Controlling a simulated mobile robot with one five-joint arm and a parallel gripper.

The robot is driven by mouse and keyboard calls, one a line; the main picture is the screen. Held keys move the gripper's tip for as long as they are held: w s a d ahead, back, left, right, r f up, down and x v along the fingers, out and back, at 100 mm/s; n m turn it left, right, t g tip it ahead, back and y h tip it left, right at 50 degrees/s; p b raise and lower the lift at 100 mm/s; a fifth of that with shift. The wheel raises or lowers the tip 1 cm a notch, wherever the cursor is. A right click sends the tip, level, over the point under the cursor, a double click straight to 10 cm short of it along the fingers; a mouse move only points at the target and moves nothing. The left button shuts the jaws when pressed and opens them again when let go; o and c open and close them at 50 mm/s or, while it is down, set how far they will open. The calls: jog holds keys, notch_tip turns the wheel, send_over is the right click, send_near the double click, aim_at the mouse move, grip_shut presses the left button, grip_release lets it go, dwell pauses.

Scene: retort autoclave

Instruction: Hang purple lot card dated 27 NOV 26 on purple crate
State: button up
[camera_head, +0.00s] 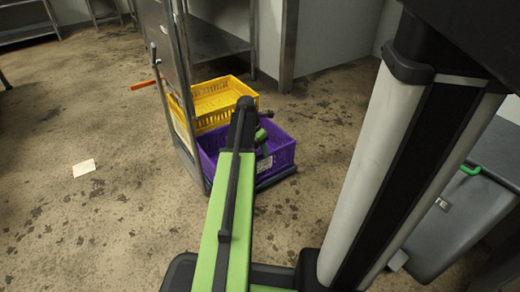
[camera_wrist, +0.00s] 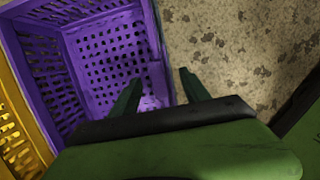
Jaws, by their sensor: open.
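The fingers straddle the crate's wall and rim in the wrist view, one on the crate side and one over the floor. Whether they touch the wall I cannot tell. I cannot make out a purple lot card or the date 27 NOV 26.
A yellow crate (camera_head: 222,100) sits behind the purple one. A pale paper (camera_head: 84,168) lies on the floor at left. A grey unit (camera_head: 465,220) stands at right.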

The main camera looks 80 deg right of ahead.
jog(key=shift+r, duration=0.1)
jog(key=p+v, duration=1.7)
jog(key=shift+w+a, duration=0.15)
